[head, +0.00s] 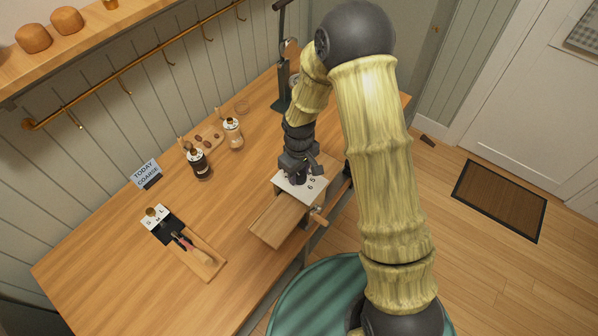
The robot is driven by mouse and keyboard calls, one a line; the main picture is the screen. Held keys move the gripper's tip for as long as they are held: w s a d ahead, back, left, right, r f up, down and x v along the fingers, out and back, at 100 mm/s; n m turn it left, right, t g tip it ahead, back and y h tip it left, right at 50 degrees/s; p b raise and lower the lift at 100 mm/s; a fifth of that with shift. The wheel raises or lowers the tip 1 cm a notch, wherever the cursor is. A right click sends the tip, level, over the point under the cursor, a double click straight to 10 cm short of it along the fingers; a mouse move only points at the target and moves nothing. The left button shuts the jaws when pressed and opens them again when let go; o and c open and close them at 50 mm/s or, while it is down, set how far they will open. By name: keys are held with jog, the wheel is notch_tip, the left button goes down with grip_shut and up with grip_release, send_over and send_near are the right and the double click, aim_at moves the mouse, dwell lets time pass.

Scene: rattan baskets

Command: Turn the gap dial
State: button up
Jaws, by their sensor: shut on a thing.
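A white plate (312,186) with dark numbers, partly readable, lies on top of a wooden box-like unit near the table's right edge. I take it for the gap dial's face. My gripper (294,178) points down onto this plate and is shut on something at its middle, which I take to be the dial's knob. The jaws hide the knob and part of the numbers, so I cannot tell where the dial points. A card (146,173) reading "TODAY COARSE" stands at the table's back left.
A wooden drawer or tray (279,222) extends in front of the unit. A panel marked S, M, L (157,216) with a brass knob is at left, beside a board (205,262) with tools. A dark bottle (199,164), a paler bottle (233,133) and a black stand (280,60) are behind.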

aim_at(300, 175)
jog(key=o, duration=1)
notch_tip(300, 175, up, 17)
jog(key=b, duration=0.3)
jog(key=shift+r, duration=0.2)
jog(key=shift+d, duration=0.1)
